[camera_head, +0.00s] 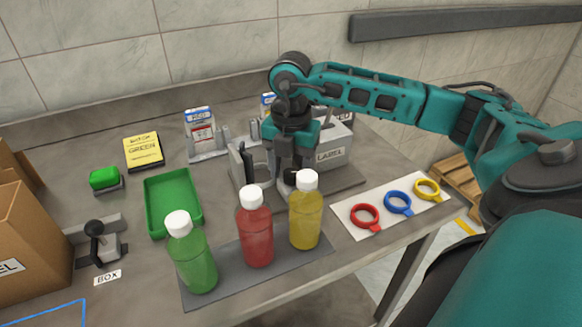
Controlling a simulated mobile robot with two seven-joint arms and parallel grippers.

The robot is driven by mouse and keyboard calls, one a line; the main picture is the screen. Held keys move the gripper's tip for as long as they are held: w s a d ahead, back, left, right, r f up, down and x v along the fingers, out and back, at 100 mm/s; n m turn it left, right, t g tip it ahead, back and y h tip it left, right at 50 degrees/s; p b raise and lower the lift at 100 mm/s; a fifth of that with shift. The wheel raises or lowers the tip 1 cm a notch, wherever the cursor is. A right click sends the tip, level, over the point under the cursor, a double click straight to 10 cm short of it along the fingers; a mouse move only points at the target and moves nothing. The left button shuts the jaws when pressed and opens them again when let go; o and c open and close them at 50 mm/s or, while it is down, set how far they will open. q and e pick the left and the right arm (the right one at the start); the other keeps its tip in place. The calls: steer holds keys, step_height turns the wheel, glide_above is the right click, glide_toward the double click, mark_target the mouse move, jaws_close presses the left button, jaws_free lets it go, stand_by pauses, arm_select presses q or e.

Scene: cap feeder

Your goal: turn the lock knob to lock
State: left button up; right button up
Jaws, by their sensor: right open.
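My right gripper (291,160) points down over the grey cap feeder (240,180) behind the bottles. It is open. A dark round knob (290,179) shows low down at its fingertips, partly hidden by the fingers; it looks like the lock knob. I cannot tell whether the fingers touch it or which way it is turned. A black upright handle (248,165) stands just left of the gripper. A grey box marked LABEL (330,154) is to the right of the gripper. My left gripper is not in view.
Green (193,262), red (256,238) and yellow (305,218) bottles stand in front. Coloured rings lie on a white sheet (352,230) at the right. A green tray (150,207), a black-knobbed lever (96,235) and a cardboard box (25,240) are at the left.

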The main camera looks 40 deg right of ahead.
steer(key=c, duration=1)
steer(key=shift+c, duration=0.2)
steer(key=shift+n, duration=0.3)
steer(key=n, duration=0.5)
steer(key=shift+b, duration=0.35)
steer(key=n, duration=0.6)
steer(key=shift+b, duration=0.4)
steer(key=shift+n, duration=0.3)
